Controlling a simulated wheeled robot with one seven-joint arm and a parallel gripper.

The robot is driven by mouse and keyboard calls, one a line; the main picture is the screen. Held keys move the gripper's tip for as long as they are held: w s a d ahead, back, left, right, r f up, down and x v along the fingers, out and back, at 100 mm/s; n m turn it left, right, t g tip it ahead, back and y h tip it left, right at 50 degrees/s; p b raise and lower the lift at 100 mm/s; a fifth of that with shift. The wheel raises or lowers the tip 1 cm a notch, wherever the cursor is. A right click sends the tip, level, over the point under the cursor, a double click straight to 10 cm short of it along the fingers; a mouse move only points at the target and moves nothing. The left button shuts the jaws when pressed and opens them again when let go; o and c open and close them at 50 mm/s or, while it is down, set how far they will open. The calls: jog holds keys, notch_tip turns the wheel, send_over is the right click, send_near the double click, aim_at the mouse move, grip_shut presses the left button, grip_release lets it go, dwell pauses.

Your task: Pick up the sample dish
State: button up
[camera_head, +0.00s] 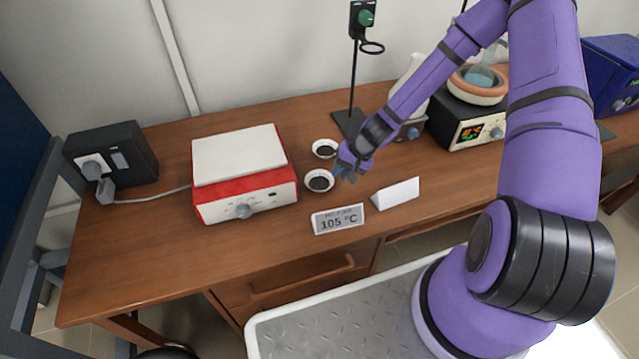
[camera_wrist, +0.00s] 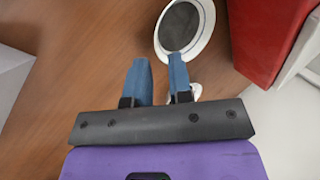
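Two small white dishes with dark contents stand on the wooden desk. The front dish (camera_head: 319,181) is just left of my gripper (camera_head: 345,174); the rear dish (camera_head: 325,148) is behind it. In the wrist view, one dish (camera_wrist: 184,28) lies just beyond the blue fingertips of my gripper (camera_wrist: 158,60), nearer the right finger. A small white part of another dish (camera_wrist: 196,91) shows beside the right finger, mostly hidden. The fingers are apart with nothing visible between them. Both dishes appear upright on the desk.
A red and white hotplate (camera_head: 243,172) stands close left of the dishes. A 105 °C sign (camera_head: 338,219) and a blank white card (camera_head: 396,193) stand in front. A black stand (camera_head: 352,80) rises behind. Desk at the front left (camera_head: 140,250) is clear.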

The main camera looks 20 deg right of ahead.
aim_at(327, 185)
jog(key=shift+x, duration=2.3)
jog(key=shift+w, duration=0.1)
grip_shut()
jog(key=shift+r, duration=0.15)
